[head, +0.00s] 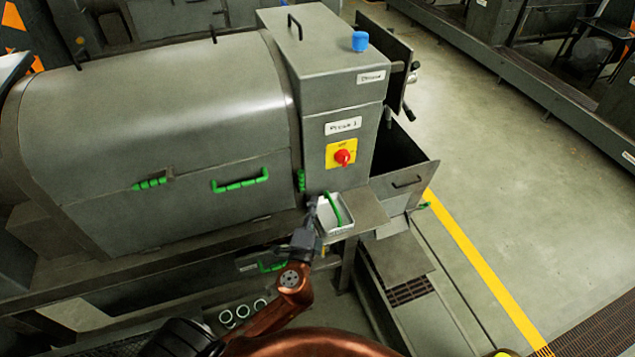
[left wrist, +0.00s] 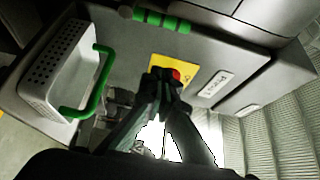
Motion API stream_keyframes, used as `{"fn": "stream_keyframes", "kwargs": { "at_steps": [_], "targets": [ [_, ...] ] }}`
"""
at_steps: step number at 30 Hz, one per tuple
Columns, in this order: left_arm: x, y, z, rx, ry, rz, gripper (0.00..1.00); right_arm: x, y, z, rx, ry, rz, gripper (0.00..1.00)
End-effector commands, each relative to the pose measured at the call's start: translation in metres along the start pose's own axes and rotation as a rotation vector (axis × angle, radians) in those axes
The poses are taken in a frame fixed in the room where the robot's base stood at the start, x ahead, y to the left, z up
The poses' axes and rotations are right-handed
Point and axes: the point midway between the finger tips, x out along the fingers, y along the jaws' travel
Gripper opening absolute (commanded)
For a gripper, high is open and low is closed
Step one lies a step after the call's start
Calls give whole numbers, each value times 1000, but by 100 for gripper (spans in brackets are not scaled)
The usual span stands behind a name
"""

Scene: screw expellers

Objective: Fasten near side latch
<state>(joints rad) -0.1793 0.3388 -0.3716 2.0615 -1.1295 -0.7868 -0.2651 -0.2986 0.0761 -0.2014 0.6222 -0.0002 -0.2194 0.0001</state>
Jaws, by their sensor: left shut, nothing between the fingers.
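The machine has a grey curved cover (head: 160,110) that is down. On its near side are a green-gripped latch (head: 150,184), a green handle (head: 240,182) and a short upright green-gripped latch (head: 301,181) at the corner by the switch panel. In the left wrist view a green-gripped bar (left wrist: 165,20) shows at the top, apart from my fingers. My left gripper (head: 312,208) is below the upright latch, beside the white basket. Its fingers (left wrist: 163,80) are shut and empty, overlapping the red knob in the wrist view; I cannot tell contact. My right gripper is out of view.
A white basket (head: 325,216) with a green handle stands on a ledge right of my gripper. A red switch (head: 342,157) on a yellow plate is above. An open grey bin (head: 410,180) is at the right. Clear floor (head: 500,170) lies beyond.

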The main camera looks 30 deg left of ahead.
Motion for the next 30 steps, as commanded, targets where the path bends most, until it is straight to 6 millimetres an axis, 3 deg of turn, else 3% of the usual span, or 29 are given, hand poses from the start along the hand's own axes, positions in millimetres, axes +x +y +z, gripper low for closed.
{"fn": "stream_keyframes", "kwargs": {
  "at_steps": [6, 11, 26, 30],
  "targets": [
    [0, 0, -2, 0, 3, 0, 0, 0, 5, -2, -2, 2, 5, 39],
    [8, 0, -2, 2, 4, 0, 0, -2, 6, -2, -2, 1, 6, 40],
    [101, -2, -3, 3, 4, -1, 0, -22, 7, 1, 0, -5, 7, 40],
    [94, -1, 18, 5, 2, 2, 0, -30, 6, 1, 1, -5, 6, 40]
  ]
}}
